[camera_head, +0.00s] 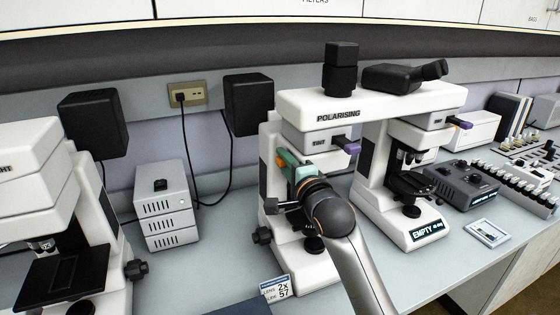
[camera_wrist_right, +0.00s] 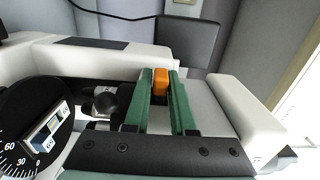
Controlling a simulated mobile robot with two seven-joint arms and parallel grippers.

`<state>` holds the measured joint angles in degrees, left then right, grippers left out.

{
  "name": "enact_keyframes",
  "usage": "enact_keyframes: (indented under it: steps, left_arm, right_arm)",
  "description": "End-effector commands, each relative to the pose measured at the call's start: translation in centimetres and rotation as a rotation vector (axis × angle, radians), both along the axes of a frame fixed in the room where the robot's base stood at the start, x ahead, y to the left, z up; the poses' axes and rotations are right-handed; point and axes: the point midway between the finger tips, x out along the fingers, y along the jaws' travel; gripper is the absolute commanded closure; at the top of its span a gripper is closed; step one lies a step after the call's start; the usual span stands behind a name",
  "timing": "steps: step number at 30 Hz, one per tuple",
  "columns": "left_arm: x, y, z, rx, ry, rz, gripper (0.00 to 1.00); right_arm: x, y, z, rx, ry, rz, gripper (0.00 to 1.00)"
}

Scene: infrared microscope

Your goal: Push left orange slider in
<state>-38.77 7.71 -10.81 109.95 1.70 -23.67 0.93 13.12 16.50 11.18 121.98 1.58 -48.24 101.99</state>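The left orange slider (camera_head: 282,161) sticks out of the left side of the left stand of the microscope labelled POLARISING (camera_head: 338,116). My right gripper (camera_head: 294,168) has green fingers and is at this slider, its arm reaching up from the bottom. In the right wrist view the slider's orange end (camera_wrist_right: 161,83) lies between the two green fingertips and fills the narrow gap between them. The fingers look closed on its sides. How deep the slider sits in the stand is hidden. My left gripper is in neither view.
Purple sliders (camera_head: 346,144) stick out on the right sides of the stands. A grey box (camera_head: 163,208) and another microscope (camera_head: 30,165) stand to the left. A grey controller (camera_head: 461,186) is at the right.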

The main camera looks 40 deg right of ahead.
Motion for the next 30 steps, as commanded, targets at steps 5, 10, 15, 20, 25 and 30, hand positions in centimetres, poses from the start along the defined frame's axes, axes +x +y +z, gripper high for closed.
enact_keyframes:
  steps: [5, 10, 15, 20, 25, 30]
  left_arm:
    - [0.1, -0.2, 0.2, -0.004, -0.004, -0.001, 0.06]
    - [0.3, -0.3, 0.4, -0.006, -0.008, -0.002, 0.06]
    - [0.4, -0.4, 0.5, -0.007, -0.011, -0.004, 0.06]
    - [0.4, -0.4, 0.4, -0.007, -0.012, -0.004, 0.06]
    - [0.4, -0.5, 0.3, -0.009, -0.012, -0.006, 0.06]
    - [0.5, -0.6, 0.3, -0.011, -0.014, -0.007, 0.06]
  right_arm:
    - [0.0, 0.1, 0.0, 0.001, 0.000, 0.002, 0.56]
    - [0.0, 0.1, 0.0, 0.001, 0.000, 0.003, 0.50]
    - [-0.1, 0.2, 0.0, 0.002, -0.001, 0.004, 0.50]
    - [-1.4, 0.5, -0.1, 0.005, 0.000, 0.005, 0.50]
    - [-4.5, 1.3, -0.1, 0.005, -0.001, 0.005, 0.50]
    - [-8.1, 2.1, -0.1, 0.004, 0.000, 0.003, 0.50]
